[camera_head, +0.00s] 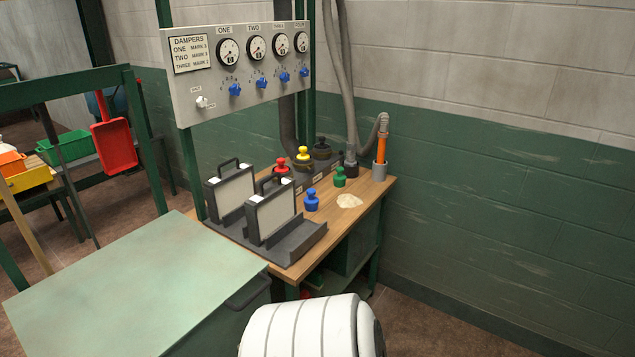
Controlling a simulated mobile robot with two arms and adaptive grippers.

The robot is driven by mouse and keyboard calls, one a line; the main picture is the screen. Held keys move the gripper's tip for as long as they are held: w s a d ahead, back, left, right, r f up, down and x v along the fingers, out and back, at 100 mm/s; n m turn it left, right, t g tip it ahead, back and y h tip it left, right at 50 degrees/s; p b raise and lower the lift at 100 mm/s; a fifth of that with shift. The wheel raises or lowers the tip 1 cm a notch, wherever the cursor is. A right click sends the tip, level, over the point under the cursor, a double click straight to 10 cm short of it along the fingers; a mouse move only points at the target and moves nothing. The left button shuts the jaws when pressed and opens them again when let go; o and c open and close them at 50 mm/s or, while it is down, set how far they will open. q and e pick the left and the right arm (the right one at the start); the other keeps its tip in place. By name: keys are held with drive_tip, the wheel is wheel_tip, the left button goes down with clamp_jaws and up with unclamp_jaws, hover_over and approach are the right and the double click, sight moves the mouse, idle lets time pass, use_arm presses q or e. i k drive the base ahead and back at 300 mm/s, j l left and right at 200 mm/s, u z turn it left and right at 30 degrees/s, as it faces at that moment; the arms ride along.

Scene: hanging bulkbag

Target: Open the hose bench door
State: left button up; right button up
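The hose bench (365,199) has a wooden top on a green frame and stands against the wall in the middle of the head view. A grey hose and an orange-handled wand (381,148) stand at its back right corner. Under the top is a dark green panel or box (345,257). I cannot tell whether it is the door, and no handle shows clearly. The front of the bench is partly hidden at the bottom of the view. Neither of my grippers is in view.
On the bench are two framed panels in a dark tray (300,243), several coloured knobs, including a blue one (311,200), and a pale patch (349,201). A gauge panel (239,72) hangs above. A pale green tabletop (130,285) fills the left front. Brown floor (430,325) is clear at right.

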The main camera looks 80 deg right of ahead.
sight(371, 231)
drive_tip(key=z, duration=3.15)
drive_tip(key=i+l, duration=0.5)
drive_tip(key=l, duration=0.1)
